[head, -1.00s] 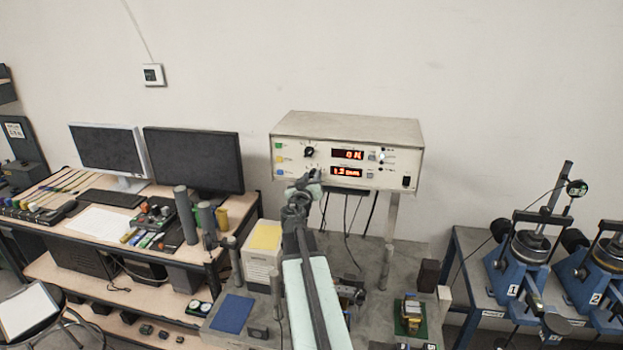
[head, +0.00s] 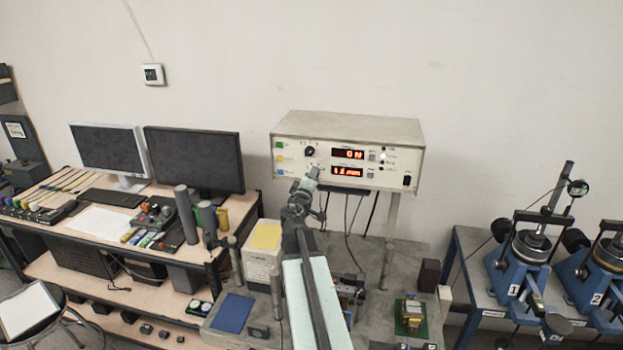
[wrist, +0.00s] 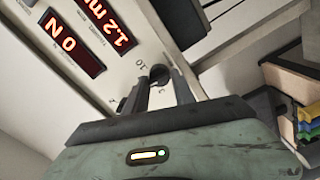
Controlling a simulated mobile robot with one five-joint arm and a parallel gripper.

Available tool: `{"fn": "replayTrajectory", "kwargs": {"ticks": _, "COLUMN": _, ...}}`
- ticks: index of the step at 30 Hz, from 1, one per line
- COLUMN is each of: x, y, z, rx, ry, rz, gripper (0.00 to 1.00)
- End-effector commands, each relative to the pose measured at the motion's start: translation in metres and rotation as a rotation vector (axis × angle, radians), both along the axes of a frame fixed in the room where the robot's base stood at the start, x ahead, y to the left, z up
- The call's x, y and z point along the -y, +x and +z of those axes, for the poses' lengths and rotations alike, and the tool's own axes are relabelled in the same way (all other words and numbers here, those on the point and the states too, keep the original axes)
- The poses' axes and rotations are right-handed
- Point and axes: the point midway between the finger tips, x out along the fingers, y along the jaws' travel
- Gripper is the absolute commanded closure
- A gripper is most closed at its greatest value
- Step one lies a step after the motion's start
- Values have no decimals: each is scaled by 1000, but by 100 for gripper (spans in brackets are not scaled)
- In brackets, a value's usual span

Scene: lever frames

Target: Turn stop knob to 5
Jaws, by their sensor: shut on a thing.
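A cream control box (head: 345,125) stands on a post at the back, with two red displays on its front. My gripper (wrist: 158,86) is shut on this knob, one finger on each side. In the head view my gripper (head: 313,174) is at the lower left of the panel and covers that knob. Its pointer direction cannot be told.
A second black knob (head: 309,151) sits just above my gripper on the panel. Cables hang under the box. A desk with two monitors (head: 194,160) is at left, and blue test rigs (head: 523,262) are at right.

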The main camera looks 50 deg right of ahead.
Motion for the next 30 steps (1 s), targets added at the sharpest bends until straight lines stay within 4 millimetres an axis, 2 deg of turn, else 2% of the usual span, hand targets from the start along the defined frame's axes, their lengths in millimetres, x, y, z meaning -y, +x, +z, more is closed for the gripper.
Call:
{"fn": "replayTrajectory", "kwargs": {"ticks": 15, "x": 0, "y": 0, "z": -2, "rx": -315, "ry": -194, "rz": 0, "gripper": 100}}
{"fn": "replayTrajectory", "kwargs": {"ticks": 30, "x": -1, "y": 0, "z": -2, "rx": -395, "ry": -244, "rz": 0, "gripper": 100}}
